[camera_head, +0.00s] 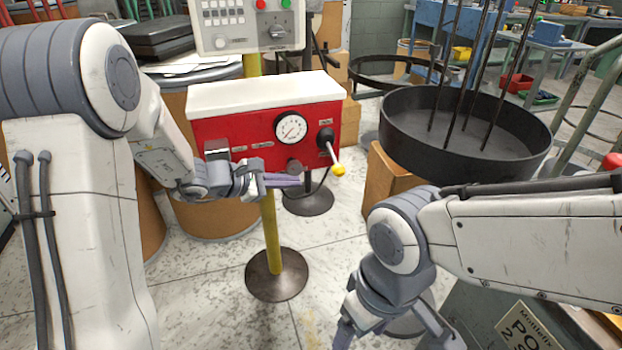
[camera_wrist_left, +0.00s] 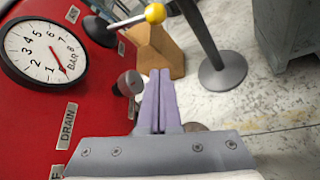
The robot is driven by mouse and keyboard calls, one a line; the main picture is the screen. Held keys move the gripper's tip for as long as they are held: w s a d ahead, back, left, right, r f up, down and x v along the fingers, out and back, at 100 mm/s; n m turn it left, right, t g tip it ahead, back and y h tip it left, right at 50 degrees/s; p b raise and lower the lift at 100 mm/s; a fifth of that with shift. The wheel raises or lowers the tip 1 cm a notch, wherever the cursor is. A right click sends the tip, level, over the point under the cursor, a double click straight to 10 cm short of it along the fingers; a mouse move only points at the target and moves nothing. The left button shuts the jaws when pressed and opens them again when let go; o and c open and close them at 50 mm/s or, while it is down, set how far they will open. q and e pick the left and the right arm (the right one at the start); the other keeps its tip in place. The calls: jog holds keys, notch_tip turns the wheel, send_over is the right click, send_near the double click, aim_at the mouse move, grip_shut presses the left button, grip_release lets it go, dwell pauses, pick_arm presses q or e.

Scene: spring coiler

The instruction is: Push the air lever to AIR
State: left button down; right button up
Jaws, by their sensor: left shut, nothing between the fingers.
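The red control box (camera_head: 235,137) with a white top carries a round gauge (camera_head: 291,129). At its right end a lever comes out of a black boss (camera_head: 325,137) and slopes down and outward to a yellow ball knob (camera_head: 338,170). The knob also shows in the left wrist view (camera_wrist_left: 155,13), near a small plate that seems to read AIR (camera_wrist_left: 72,14). My left gripper (camera_head: 297,182) is shut and empty, its purple fingers in front of the box's lower edge, left of the knob and apart from it. My right gripper (camera_head: 385,322) is low down, partly cut off.
A grey round knob (camera_wrist_left: 130,83) sticks out of the panel beside my left fingers. A DRAIN plate (camera_wrist_left: 68,125) is on the panel. A black round tray with rods (camera_head: 465,140) stands right of the box. A yellow post on a round base (camera_head: 277,274) stands below the box.

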aim_at(335, 162)
pick_arm(q)
jog(key=b+x, duration=0.2)
jog(key=x, duration=0.8)
jog(key=r, duration=0.1)
jog(key=s+r, duration=0.1)
jog(key=s+d+r, duration=0.1)
jog(key=shift+r+p, duration=0.35)
notch_tip(335, 162, up, 7)
jog(key=s+n+g+h+p, duration=0.1)
jog(key=n+g+p, duration=0.2)
jog(key=p, duration=1.4)
jog(key=shift+d+f+n+g, duration=0.15)
jog(key=shift+d+n+g, duration=0.1)
jog(key=shift+n+g, duration=0.25)
